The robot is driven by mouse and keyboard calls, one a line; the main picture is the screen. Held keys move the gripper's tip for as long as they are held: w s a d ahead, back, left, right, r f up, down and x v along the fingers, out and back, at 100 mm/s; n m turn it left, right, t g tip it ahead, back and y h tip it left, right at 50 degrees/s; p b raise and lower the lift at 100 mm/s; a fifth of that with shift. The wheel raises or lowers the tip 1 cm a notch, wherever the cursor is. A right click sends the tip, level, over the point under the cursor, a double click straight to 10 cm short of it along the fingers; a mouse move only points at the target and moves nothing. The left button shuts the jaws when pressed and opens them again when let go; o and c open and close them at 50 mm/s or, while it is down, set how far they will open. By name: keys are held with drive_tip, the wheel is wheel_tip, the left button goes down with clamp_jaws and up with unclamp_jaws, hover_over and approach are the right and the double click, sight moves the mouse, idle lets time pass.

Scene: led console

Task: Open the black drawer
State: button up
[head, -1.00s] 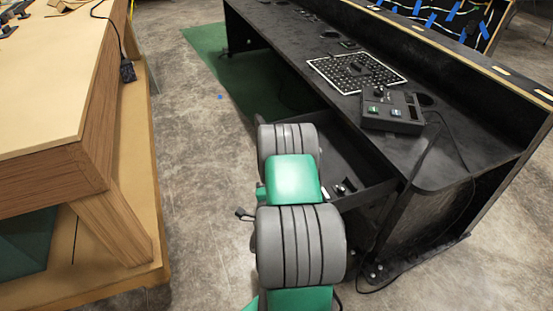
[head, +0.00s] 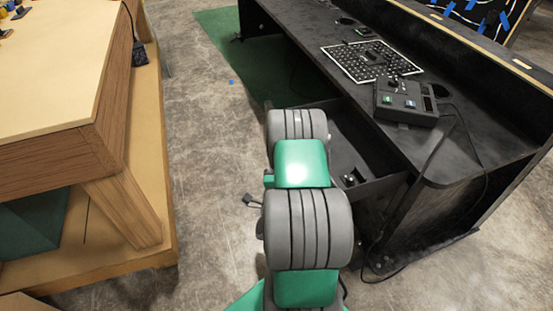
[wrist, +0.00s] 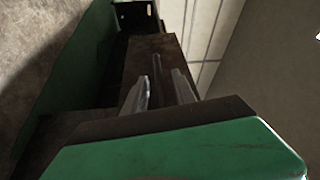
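The black drawer (head: 378,158) is pulled out from the front of the black console in the head view, and part of its inside shows. My grey and green arm covers its left part and hides my gripper there. In the wrist view, my gripper (wrist: 161,88) shows two pale fingers standing apart. A thin dark bar (wrist: 157,66), perhaps the drawer handle, appears between them in front of a dark brown panel. Gaps show beside the bar, and I cannot see contact.
The console top (head: 455,150) carries a control box (head: 405,102) and a dotted board (head: 370,62). A wooden table (head: 60,85) stands at the left. Bare concrete floor (head: 210,180) lies between them, with a green mat (head: 245,60) farther back.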

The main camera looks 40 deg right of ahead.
drive_tip(key=b+v, duration=0.1)
drive_tip(key=v, duration=0.6)
drive_tip(key=shift+s+a, duration=0.3)
